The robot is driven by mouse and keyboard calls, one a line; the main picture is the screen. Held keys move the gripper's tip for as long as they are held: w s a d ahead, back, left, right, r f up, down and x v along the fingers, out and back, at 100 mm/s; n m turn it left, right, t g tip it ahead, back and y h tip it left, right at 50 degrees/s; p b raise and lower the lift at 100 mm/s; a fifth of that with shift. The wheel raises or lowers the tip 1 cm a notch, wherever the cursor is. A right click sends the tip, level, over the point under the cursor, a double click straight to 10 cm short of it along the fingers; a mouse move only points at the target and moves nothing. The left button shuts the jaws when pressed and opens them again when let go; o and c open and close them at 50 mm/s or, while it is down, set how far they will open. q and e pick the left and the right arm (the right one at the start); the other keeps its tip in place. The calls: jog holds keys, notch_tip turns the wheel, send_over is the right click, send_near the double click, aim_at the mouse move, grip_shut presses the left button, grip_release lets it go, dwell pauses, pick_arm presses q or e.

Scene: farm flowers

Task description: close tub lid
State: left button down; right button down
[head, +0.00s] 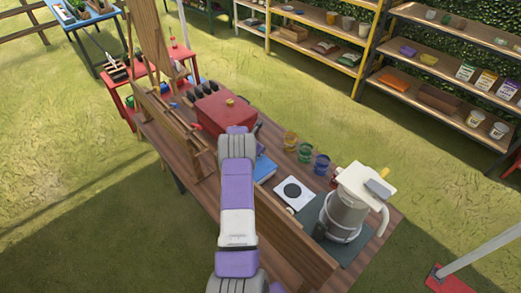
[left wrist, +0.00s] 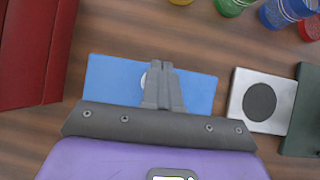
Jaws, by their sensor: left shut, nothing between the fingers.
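A red lidded box (head: 213,112) with a yellow knob stands on the wooden table; its lid looks down. Its red side also shows at the left edge of the left wrist view (left wrist: 35,55). A grey tub-like vessel (head: 343,217) with a cream top and handle stands at the table's right end. I cannot tell which of the two is the tub. My left gripper (left wrist: 162,85) is shut and empty above a blue book (left wrist: 105,78), right of the red box and apart from it. In the head view my purple arm hides its fingers. My right gripper is not in view.
Yellow, green and blue paint jars (head: 305,153) stand along the table's far edge. A white card with a black disc (head: 293,192) lies between the book and the vessel. A wooden rack (head: 178,125) and a wooden panel (head: 290,240) stand along the near side.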

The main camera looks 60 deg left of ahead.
pick_arm(q)
notch_tip(320, 180, up, 4)
jog(key=p, duration=0.3)
jog(key=shift+d, duration=0.1)
notch_tip(320, 180, up, 10)
jog(key=shift+d, duration=0.3)
